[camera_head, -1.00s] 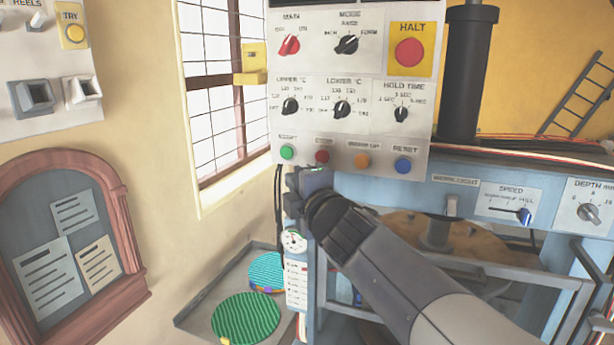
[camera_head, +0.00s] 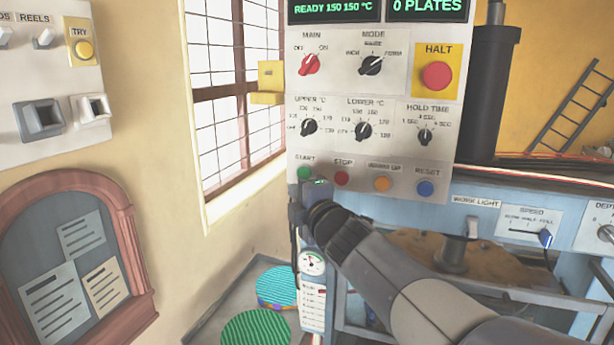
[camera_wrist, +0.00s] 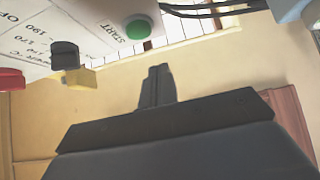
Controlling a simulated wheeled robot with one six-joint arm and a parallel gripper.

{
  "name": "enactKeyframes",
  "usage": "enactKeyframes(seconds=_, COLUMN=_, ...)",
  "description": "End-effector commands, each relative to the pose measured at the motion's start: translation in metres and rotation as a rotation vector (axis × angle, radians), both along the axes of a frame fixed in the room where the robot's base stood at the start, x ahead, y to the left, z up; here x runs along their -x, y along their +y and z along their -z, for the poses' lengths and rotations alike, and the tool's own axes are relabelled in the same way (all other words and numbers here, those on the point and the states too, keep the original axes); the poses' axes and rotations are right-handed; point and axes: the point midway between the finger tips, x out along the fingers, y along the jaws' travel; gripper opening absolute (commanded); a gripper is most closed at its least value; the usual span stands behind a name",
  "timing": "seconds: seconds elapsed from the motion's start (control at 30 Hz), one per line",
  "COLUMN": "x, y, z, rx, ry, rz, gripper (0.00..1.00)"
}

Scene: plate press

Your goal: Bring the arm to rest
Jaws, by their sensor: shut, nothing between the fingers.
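My gripper shows in the wrist view (camera_wrist: 157,84), its two dark fingers shut together with nothing between them. In the head view my arm reaches up from the lower right, and its end is just below the control panel (camera_head: 330,178), close under the green START button (camera_head: 305,172). The fingers are hidden there behind my wrist. In the wrist view the START button (camera_wrist: 138,27) is above and left of the fingertips, with a visible gap in the picture.
The panel carries a red HALT button (camera_head: 437,76), knobs and a display reading READY 150 150 °C and 0 PLATES. A notice board (camera_head: 75,260) hangs at left. Blue press framing stands right.

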Motion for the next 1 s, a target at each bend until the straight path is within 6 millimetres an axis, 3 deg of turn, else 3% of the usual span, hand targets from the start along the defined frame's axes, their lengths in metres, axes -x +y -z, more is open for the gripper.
enactKeyframes(seconds=0.2, x=0.018, y=-0.007, z=0.002, rx=0.0, ry=0.0, rz=0.0, gripper=0.0)
enactKeyframes(seconds=0.43, x=0.024, y=-0.009, z=0.002, rx=0.0, ry=0.001, rz=0.0, gripper=0.0)
enactKeyframes(seconds=0.77, x=0.022, y=-0.008, z=0.002, rx=0.0, ry=0.001, rz=0.0, gripper=0.0)
enactKeyframes(seconds=1.0, x=0.005, y=0.0, z=0.002, rx=-0.001, ry=0.004, rz=-0.001, gripper=0.0)
